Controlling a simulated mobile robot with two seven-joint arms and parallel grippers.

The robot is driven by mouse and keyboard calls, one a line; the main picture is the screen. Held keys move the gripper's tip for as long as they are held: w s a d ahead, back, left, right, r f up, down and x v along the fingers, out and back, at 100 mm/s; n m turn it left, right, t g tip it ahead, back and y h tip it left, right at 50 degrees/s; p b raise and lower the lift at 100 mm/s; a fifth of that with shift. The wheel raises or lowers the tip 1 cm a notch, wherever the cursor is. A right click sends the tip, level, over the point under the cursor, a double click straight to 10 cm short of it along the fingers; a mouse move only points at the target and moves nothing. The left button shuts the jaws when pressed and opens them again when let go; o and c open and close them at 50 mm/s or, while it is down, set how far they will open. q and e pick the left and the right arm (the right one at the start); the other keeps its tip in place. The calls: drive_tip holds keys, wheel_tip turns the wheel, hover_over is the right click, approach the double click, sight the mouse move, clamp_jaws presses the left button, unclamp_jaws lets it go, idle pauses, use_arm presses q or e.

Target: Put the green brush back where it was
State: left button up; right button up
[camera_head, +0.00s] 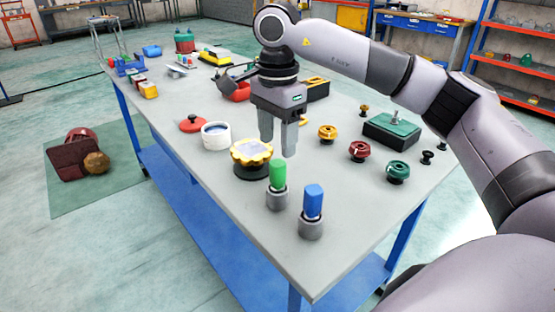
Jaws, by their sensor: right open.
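A green upright block (278,172), which I take to be the green brush, stands in a grey round base (276,198) near the table's front edge. A similar blue block (313,200) stands in its own grey base (311,227) to the right. My right gripper (278,146) points down above the table, behind the green block in the picture. Its fingers are apart, with nothing visible between them. Whether it touches anything is unclear. My left gripper is not in view.
A yellow-rimmed round part (252,152) and a white cup (215,136) sit left of my right gripper. Several knobs, including a red one (360,151), and a green-topped box (391,130) are to the right. The table's front corner (312,285) is bare.

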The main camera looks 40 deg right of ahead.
drive_tip(key=shift+r, duration=1.55)
drive_tip(key=shift+f, duration=0.1)
